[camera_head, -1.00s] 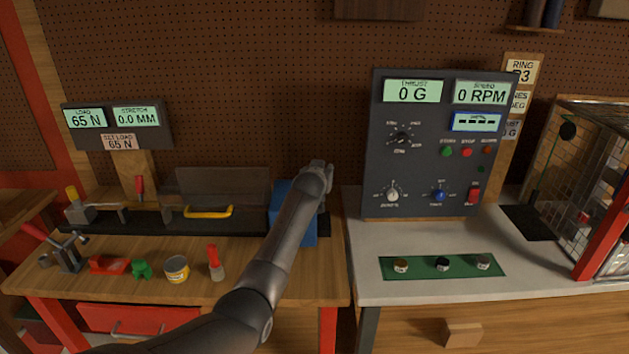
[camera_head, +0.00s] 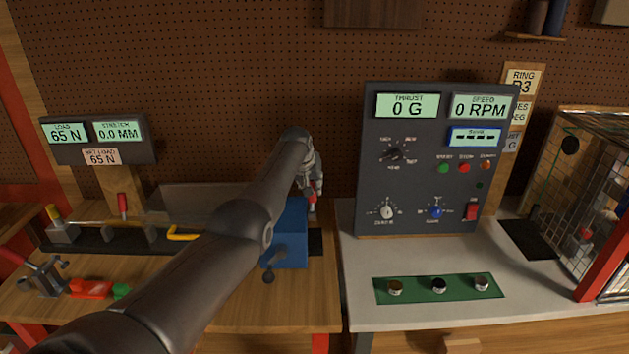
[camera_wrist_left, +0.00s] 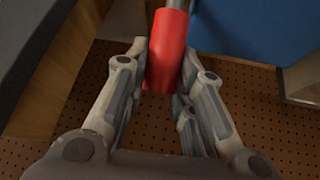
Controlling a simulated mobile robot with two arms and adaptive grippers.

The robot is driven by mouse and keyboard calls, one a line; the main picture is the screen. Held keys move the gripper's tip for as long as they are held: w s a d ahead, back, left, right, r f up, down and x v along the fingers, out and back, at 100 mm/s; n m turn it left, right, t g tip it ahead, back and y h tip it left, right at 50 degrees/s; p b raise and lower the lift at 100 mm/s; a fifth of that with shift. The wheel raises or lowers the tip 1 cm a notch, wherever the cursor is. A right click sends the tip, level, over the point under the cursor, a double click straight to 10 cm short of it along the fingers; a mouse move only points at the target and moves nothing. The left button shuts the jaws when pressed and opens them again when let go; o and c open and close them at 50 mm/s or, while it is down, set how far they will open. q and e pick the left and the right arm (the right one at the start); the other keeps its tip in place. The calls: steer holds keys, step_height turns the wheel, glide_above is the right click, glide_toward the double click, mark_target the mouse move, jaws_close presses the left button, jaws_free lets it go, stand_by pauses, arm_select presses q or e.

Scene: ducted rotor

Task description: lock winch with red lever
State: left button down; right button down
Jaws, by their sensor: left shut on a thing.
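The winch is a blue box (camera_head: 290,235) at the right end of the wooden bench, with a dark crank handle (camera_head: 269,274) at its front. The red lever (camera_head: 312,196) stands upright at its right rear side. My left gripper (camera_head: 311,182) reaches over the winch from the left and is shut on the lever's red grip. In the left wrist view the red grip (camera_wrist_left: 167,45) sits between the fingers (camera_wrist_left: 163,72), with its grey rod going up beside the blue housing (camera_wrist_left: 235,30). My forearm hides part of the winch and bench. My right gripper is not in view.
A load display (camera_head: 98,140) reads 65 N and 0.0 MM. A dark control panel (camera_head: 435,160) stands on the grey bench to the right. A mesh cage (camera_head: 590,170) is at far right. Small tools, including a red one (camera_head: 90,289), lie on the left bench.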

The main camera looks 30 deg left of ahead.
arm_select(q)
steer(key=shift+w+f, duration=0.1)
steer(key=shift+w, duration=0.05)
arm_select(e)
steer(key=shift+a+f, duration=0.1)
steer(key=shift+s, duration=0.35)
arm_select(q)
steer(key=c, duration=1.2)
jaws_free()
steer(key=shift+a+f, duration=0.1)
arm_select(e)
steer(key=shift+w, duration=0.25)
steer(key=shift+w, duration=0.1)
arm_select(q)
steer(key=shift+s+r, duration=0.25)
steer(key=shift+r, duration=0.5)
steer(key=v, duration=1)
steer(key=shift+r, duration=0.25)
